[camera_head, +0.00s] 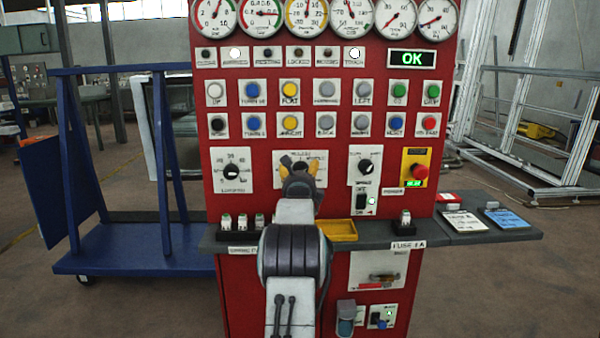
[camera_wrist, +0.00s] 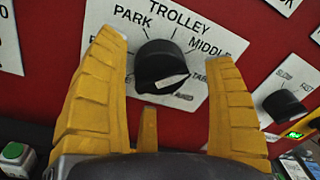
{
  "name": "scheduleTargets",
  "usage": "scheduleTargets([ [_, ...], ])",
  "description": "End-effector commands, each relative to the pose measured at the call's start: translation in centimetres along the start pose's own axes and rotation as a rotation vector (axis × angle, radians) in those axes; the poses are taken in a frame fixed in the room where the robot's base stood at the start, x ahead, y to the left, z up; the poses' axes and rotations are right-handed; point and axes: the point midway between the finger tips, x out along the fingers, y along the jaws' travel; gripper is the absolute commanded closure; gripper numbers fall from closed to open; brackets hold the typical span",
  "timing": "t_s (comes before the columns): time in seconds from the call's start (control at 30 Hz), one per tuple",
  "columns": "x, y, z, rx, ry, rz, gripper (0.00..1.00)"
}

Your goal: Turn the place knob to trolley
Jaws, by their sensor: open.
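The black place knob (camera_wrist: 160,62) sits on a white plate (camera_wrist: 112,12) on the red panel. The labels PARK, TROLLEY and MIDDLE read above it; lower labels are partly hidden. A pale mark shows on the knob's lower face; which label it points to I cannot tell. My gripper (camera_wrist: 162,50) is open, its yellow fingers standing left and right of the knob with gaps on both sides. In the head view my gripper (camera_head: 299,168) is in front of the plate (camera_head: 319,154) and hides most of the knob.
A SLOW/FAST knob (camera_wrist: 285,106) is to the right. Another knob (camera_head: 231,172) is to the left. A red emergency button (camera_head: 419,172) is farther right. Below, a grey shelf (camera_head: 375,233) carries fuses and a yellow tray (camera_head: 337,231). Push buttons fill the panel above.

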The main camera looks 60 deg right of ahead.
Motion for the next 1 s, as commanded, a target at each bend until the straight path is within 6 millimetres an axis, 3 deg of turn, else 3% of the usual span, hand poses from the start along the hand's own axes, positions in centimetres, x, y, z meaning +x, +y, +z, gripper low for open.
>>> scheduleTargets([
  [0.3,1.3,0.0,0.0,0.000,0.000,0.000,0.23],
  [0.7,1.4,0.0,0.0,0.000,0.000,0.000,0.23],
  [1.0,1.4,0.0,0.0,0.000,0.000,0.000,0.50],
])
